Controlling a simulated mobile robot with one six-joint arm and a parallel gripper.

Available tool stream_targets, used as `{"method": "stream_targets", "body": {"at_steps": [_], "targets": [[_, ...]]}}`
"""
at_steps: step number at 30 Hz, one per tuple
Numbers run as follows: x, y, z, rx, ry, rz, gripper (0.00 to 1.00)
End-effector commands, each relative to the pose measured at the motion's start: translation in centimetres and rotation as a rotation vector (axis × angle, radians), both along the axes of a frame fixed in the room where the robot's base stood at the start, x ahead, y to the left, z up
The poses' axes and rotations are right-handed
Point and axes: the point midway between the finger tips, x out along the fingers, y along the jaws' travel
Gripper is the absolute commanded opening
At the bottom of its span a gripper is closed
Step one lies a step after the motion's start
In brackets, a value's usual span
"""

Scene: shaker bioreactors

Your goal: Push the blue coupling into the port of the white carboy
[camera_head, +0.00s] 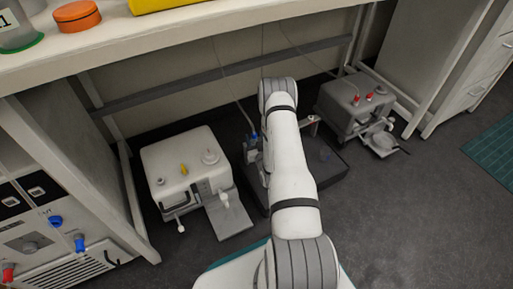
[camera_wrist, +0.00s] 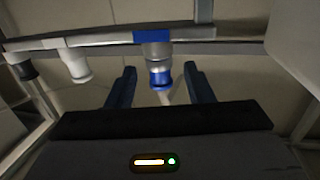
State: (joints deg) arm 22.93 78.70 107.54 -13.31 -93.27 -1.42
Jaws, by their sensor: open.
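The white carboy (camera_head: 170,163) stands on the floor under the bench, left of my arm. Its top carries a yellow fitting (camera_head: 184,170) and round caps; I cannot tell which opening is the port. The blue coupling (camera_head: 253,136) shows beside my arm, at the lower end of a thin tube. In the wrist view the blue coupling (camera_wrist: 160,78) hangs below a rail, between the two fingers. My gripper (camera_wrist: 159,70) is open around it, with gaps visible on both sides. In the head view my arm mostly hides the gripper.
A grey carboy (camera_head: 342,97) with red couplings stands to the right. A dark tray (camera_head: 332,176) lies under my arm. A bench (camera_head: 200,32) overhangs the area, with a low crossbar behind. A cabinet (camera_head: 45,235) with blue and red fittings is at left. Open floor (camera_head: 415,210) lies at right.

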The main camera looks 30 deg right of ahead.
Motion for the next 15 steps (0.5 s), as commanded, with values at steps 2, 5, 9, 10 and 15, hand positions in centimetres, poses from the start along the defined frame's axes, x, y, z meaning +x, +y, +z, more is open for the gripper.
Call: {"method": "stream_targets", "body": {"at_steps": [2, 5, 9, 10, 15], "targets": [[0.9, -0.1, -0.2, -0.001, -0.002, 0.002, 0.47], [1.5, -0.2, -0.2, -0.001, 0.000, 0.002, 0.47], [1.8, -0.2, -0.1, 0.000, 0.001, 0.001, 0.47], [1.8, -0.2, -0.1, 0.000, 0.001, 0.001, 0.47], [1.8, -0.2, 0.0, 0.000, 0.001, 0.002, 0.46]]}}
